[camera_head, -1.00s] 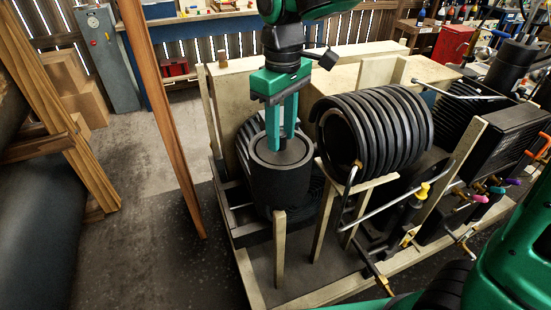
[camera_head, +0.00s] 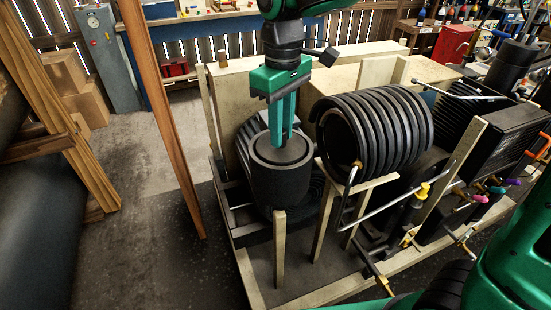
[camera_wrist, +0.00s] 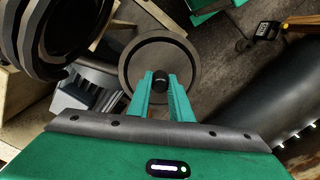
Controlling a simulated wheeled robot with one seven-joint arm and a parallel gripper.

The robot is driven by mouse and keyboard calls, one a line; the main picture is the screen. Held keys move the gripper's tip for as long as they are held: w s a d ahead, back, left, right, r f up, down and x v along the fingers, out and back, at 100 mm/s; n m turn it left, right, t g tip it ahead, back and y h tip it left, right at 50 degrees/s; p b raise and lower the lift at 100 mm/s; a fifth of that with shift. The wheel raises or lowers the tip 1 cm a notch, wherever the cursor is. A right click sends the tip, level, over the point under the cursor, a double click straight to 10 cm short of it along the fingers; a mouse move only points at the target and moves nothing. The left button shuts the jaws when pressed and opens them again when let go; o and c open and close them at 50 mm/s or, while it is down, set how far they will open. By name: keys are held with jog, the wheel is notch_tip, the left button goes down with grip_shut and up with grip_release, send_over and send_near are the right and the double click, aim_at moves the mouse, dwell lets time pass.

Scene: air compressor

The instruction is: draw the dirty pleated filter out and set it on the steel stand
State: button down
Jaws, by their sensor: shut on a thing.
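My gripper (camera_head: 281,145) reaches straight down into the open top of a dark grey round housing (camera_head: 280,188). In the wrist view, my gripper (camera_wrist: 160,79) has its green fingertips on either side of a small black knob (camera_wrist: 160,83) and is shut on it. The knob is at the centre of a dark round face (camera_wrist: 160,55) inside a lighter rim, apparently the filter's top. Pleats cannot be made out, and the filter's body is hidden. I cannot pick out the steel stand for certain in either view.
A big black ribbed cylinder (camera_head: 375,130) lies close to the right of the housing. Pale wooden posts (camera_head: 279,250) stand just in front. A brown timber post (camera_head: 165,120) rises on the left. Open floor (camera_head: 130,165) lies between that post and the timber frame farther left.

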notch_tip(320, 180, up, 13)
dwell(1.7)
jog(key=shift+f, duration=0.1)
